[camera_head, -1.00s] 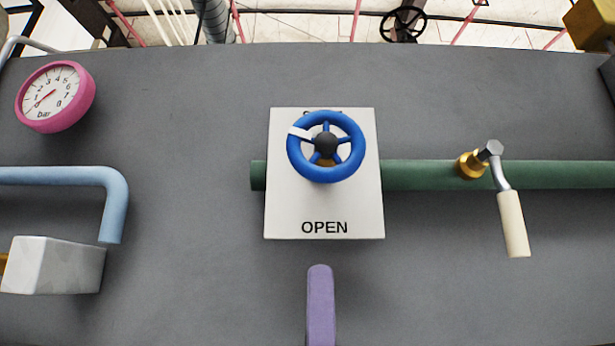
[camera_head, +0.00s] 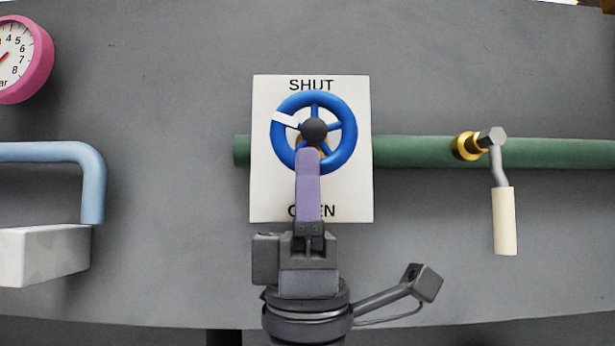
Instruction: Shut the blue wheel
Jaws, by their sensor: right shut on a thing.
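The blue wheel (camera_head: 349,121) is mounted in front of a white plate (camera_head: 268,195) with SHUT printed at the top and OPEN at the bottom. The wheel has a dark hub and a white mark (camera_head: 285,119) on its left side, pointing left and slightly up. My right gripper (camera_head: 308,155) comes from below with its purple fingers over the wheel's bottom rim, shut on it. The fingers hide that part of the rim and part of the word OPEN. My left gripper is not in view.
A green pipe (camera_head: 410,150) runs behind the wheel to the right, with a cream-handled crank (camera_head: 505,220) on it. At the left are a pink gauge (camera_head: 40,60), a light blue pipe (camera_head: 94,185) and a pale block (camera_head: 45,255).

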